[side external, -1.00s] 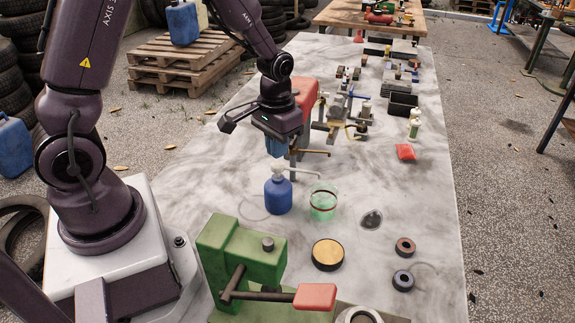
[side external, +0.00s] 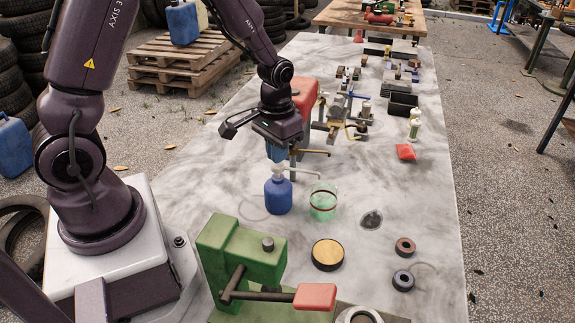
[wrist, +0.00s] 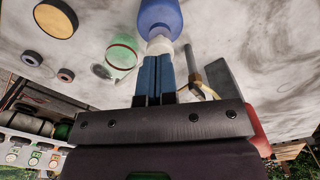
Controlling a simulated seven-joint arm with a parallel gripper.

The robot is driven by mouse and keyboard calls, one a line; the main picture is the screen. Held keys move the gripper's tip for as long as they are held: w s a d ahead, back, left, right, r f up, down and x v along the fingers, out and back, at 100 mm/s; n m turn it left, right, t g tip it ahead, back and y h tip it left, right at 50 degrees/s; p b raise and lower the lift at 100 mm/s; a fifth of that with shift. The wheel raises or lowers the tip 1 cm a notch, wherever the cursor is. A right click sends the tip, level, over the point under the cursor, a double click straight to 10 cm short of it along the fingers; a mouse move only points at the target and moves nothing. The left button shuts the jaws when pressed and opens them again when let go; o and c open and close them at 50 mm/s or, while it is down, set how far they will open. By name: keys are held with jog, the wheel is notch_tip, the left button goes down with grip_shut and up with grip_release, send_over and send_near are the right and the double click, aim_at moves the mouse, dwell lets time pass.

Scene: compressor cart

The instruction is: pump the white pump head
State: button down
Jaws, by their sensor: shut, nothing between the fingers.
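The blue bottle (side external: 278,194) stands upright on the marble-look table. Its white pump head (side external: 281,170) has a spout reaching right over the green-tinted glass cup (side external: 323,203). My gripper (side external: 276,160) points down over the pump head, its blue fingers together with nothing between them. The fingertips are at or just above the head's top; I cannot tell whether they touch. In the wrist view, the closed fingers (wrist: 155,74) line up with the white pump head (wrist: 159,46), and they hide part of it. The bottle (wrist: 160,15) and cup (wrist: 122,53) show beyond.
A green block with a red-handled lever (side external: 315,296) stands in front. A round tan-topped disc (side external: 327,254) and dark rings (side external: 404,246) lie to the right. A metal stand with a brass rod (side external: 312,152) and a red canister (side external: 305,97) are close behind my gripper.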

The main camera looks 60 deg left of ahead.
jog(key=shift+f, duration=1.15)
jog(key=shift+r, duration=1.8)
jog(key=shift+f, duration=0.1)
jog(key=shift+f, duration=1.65)
jog(key=shift+r, duration=1.75)
